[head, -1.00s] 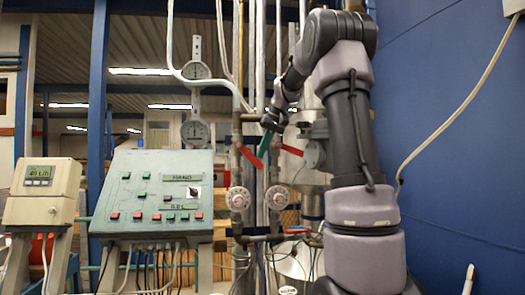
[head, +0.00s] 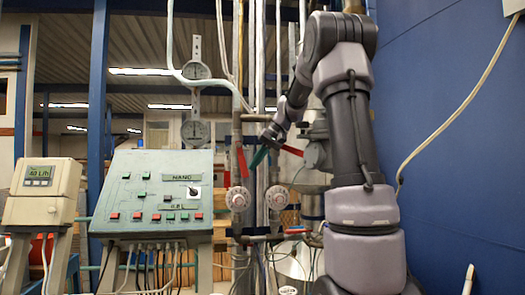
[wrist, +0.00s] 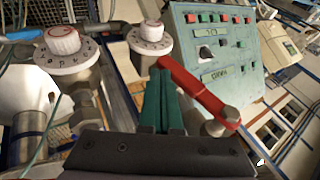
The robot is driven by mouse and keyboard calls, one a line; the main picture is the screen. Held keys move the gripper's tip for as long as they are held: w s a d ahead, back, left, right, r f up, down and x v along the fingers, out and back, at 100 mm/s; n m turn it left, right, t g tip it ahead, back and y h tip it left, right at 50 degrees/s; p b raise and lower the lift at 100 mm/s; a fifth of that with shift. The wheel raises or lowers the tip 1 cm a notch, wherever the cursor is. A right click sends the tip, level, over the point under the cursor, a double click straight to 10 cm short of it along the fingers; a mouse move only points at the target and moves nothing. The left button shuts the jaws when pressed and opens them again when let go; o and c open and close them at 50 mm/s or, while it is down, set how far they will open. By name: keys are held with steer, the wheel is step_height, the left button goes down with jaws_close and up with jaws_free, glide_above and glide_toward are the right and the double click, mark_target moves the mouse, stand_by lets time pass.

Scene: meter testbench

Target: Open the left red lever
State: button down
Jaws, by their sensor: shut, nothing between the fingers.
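The left red lever (head: 242,162) hangs from a pipe valve in the head view, pointing steeply down with a slight lean to the right. It also shows in the wrist view (wrist: 198,92), running from its bolt up and left to a free end by my fingertips. My gripper (head: 257,160) has green fingers, shut and empty, just right of this lever in the head view. In the wrist view the fingers (wrist: 161,75) lie along the lever's side near its free end, close to or touching it. The lever is not between them.
A second red lever (head: 292,151) is to the right, behind my gripper. Two round white dials (head: 238,198) (head: 277,197) sit below on the pipes. A green control panel (head: 150,190) and a meter (head: 45,190) stand left. A blue wall (head: 450,130) is at right.

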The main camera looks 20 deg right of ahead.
steer(key=shift+w+a+f, duration=0.1)
steer(key=shift+a+f, duration=0.3)
steer(key=shift+a, duration=0.1)
stand_by(0.4)
steer(key=s+d+r+n, duration=0.1)
steer(key=s+d+r, duration=0.55)
steer(key=r, duration=0.35)
steer(key=w+a+r+x, duration=0.1)
steer(key=x, duration=1.1)
steer(key=shift+w+a+t+h, duration=0.2)
steer(key=shift+w+t+h, duration=0.1)
steer(key=shift+t+h, duration=0.1)
steer(key=shift+f, duration=0.1)
